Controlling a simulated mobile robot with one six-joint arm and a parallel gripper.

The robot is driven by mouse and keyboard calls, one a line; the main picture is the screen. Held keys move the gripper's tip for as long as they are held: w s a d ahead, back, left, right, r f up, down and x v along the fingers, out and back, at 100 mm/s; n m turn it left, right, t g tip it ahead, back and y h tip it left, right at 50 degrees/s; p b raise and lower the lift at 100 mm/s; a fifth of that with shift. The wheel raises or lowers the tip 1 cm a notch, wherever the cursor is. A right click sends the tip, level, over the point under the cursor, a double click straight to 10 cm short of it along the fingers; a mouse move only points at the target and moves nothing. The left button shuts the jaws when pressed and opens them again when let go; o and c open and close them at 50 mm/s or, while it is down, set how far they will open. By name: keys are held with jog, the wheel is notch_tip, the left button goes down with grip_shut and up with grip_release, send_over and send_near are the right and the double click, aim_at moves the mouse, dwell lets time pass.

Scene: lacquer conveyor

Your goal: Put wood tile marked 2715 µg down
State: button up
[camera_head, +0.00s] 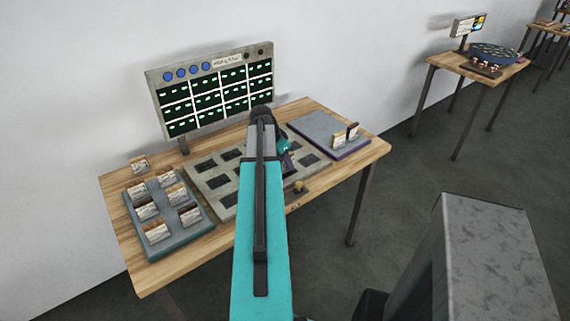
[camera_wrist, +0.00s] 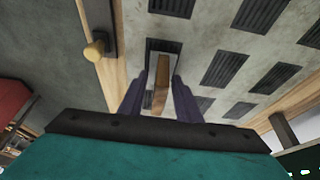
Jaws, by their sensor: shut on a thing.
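My gripper (camera_wrist: 161,92) is shut on a thin wood tile (camera_wrist: 161,82), seen nearly edge-on between its two dark purple fingers. Its marking cannot be read. The tile is over a grey board with dark ribbed recesses (camera_wrist: 205,22), and its far end overlaps one recess in the wrist view. I cannot tell whether the tile touches the board. In the head view my arm hides part of the board (camera_head: 218,208), and my gripper (camera_head: 288,158) shows only partly beside the arm, with the tile not clearly visible.
A grey tray (camera_head: 187,245) with several tiles stands at the table's left; another tile (camera_head: 139,164) is behind it. A flat tray (camera_head: 312,128) at the right bears two tiles (camera_head: 345,136). A knob (camera_head: 298,186) is at the front edge. A panel with a screen (camera_head: 215,90) stands behind.

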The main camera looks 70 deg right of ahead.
jog(key=shift+f, duration=0.65)
jog(key=shift+f, duration=0.2)
jog(key=o, duration=1.2)
jog(key=shift+r, duration=0.3)
jog(key=shift+b+v, duration=1)
jog(key=shift+v, duration=4.9)
jog(key=shift+s+a+f, duration=0.1)
jog(key=shift+a, duration=0.05)
